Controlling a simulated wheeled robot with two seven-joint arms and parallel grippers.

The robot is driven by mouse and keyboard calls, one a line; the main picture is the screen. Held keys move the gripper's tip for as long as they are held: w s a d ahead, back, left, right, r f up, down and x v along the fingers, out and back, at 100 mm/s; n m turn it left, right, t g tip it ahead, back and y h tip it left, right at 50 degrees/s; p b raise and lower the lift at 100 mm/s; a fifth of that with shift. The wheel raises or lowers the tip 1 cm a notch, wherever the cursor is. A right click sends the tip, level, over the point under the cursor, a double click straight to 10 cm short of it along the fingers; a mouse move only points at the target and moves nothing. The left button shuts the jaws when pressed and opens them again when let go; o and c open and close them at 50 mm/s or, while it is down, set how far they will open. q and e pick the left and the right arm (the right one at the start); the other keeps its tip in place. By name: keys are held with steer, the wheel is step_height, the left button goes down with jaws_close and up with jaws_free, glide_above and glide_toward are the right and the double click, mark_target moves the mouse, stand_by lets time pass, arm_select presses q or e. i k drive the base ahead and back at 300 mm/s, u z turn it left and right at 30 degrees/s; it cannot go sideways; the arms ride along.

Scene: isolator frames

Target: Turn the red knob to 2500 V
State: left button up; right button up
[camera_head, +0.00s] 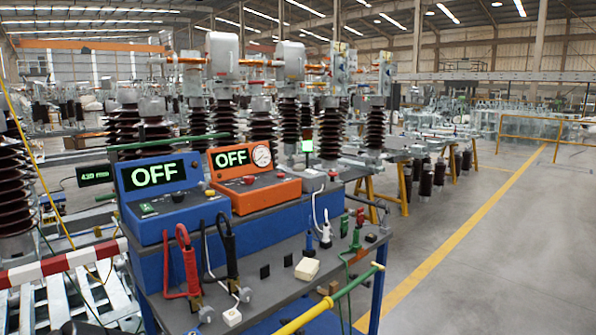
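A blue tester (190,217) with a display reading OFF stands on a blue bench at the left. The scale marks around both knobs are too small to read. Neither of my grippers is visible, and nothing touches the knobs.
Red clamp leads (190,262) and black clamp leads (229,250) hang before the testers. A green-and-yellow rod (330,300) crosses the bench's front right. A red-and-white barrier (60,263) is at left. Clear floor (500,270) lies at right.

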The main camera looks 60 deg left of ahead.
mark_target(248, 180)
steer(key=i, duration=1.9)
steer(key=u, duration=4)
